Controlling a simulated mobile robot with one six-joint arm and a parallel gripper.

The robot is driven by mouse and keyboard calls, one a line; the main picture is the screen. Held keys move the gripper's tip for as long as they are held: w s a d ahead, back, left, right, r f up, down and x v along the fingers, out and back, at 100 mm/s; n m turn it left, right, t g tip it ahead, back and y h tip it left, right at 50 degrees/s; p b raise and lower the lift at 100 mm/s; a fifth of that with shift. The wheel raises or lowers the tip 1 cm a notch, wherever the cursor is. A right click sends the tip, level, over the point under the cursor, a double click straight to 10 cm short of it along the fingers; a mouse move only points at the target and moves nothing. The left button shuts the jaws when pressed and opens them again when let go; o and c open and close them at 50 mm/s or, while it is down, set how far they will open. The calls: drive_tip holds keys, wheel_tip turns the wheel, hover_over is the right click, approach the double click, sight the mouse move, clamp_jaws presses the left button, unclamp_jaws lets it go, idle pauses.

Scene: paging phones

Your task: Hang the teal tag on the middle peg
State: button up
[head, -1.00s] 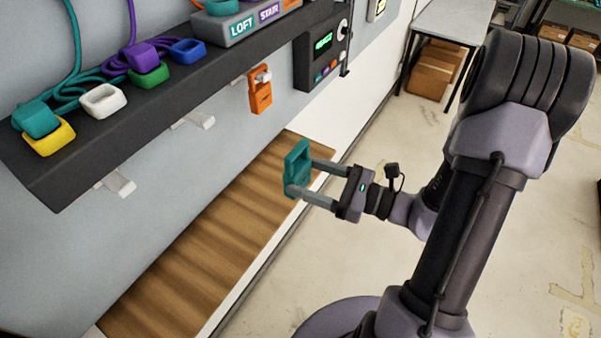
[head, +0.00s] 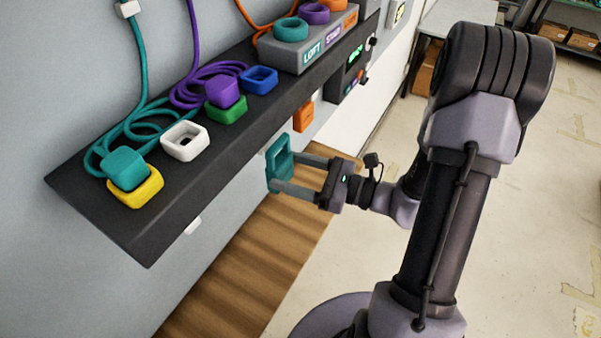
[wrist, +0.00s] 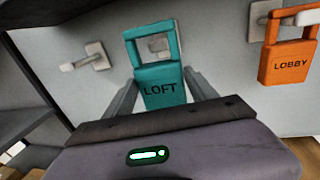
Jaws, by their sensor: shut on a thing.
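My gripper (head: 281,171) is shut on the teal tag (head: 279,160), which also shows in the wrist view (wrist: 160,84), marked LOFT. The tag is upright, its open loop at the top, held below the shelf edge in front of the wall. The orange LOBBY tag (wrist: 288,62) hangs on the peg to the right (wrist: 262,18). In the head view the shelf hides the middle peg.
The dark shelf (head: 135,225) overhangs the pegs and carries coiled cords, coloured blocks and a grey holder (head: 300,52) with rings. Another peg (head: 193,225) shows partly below its edge. A wooden ledge (head: 220,285) runs below. Open floor lies to the right.

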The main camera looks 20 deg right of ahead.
drive_tip(key=w+a+f, duration=0.1)
drive_tip(key=w+a, duration=0.2)
drive_tip(key=w, duration=0.2)
drive_tip(key=shift+a+f+b, duration=0.2)
drive_tip(key=shift+a+b, duration=0.1)
drive_tip(key=shift+a, duration=0.1)
idle(0.6)
drive_tip(key=o, duration=1.6)
